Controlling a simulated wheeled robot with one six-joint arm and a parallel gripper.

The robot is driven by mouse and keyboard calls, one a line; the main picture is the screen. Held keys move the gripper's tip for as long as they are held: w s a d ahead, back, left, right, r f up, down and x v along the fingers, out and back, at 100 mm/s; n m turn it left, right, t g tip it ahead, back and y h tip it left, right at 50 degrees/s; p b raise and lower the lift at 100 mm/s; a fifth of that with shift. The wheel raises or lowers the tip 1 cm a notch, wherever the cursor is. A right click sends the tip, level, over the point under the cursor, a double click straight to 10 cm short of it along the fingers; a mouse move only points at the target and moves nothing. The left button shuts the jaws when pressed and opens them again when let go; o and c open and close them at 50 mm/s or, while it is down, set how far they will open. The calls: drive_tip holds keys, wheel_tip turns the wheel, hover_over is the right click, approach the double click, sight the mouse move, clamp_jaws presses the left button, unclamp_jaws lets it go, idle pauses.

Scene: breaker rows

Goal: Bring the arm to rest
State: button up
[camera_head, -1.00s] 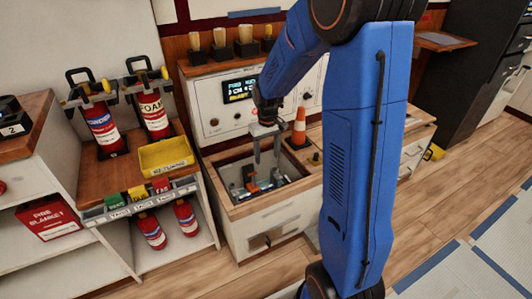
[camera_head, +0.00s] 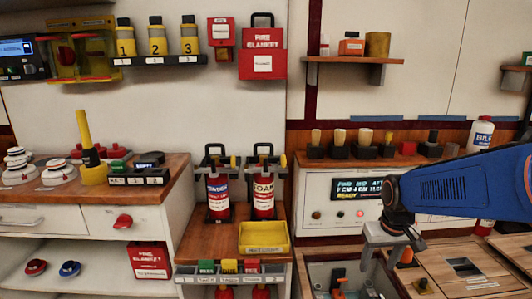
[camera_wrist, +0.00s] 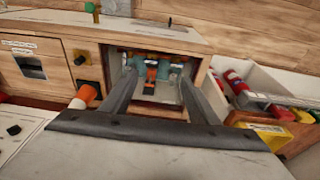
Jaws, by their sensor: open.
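My gripper (camera_head: 392,262) hangs from my blue arm at the right of the head view, with its jaws apart and nothing seen between them. It is above the open compartment (camera_head: 312,264) in the counter, which holds several small orange, black and teal items. In the wrist view, the two fingers of my gripper (camera_wrist: 158,80) are spread, and the compartment with an orange and black item (camera_wrist: 151,74) shows beyond them. Whether the fingertips reach below the compartment's rim is hard to tell.
A control panel (camera_head: 340,205) rises behind the compartment. Two fire extinguishers (camera_head: 219,195) and a yellow tray (camera_head: 264,237) are to the left. Brushes (camera_head: 340,142) line the shelf above the panel.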

drive_tip(key=s+a+r+t, duration=0.1)
drive_tip(key=s+r, duration=0.2)
drive_tip(key=s, duration=0.6)
drive_tip(key=s+a+r+t, duration=0.1)
drive_tip(key=s+r, duration=0.1)
drive_tip(key=s, duration=0.7)
drive_tip(key=shift+s+a+r+t, duration=0.2)
drive_tip(key=shift+a+r+t, duration=0.05)
drive_tip(key=shift+r+t, duration=0.15)
idle(0.7)
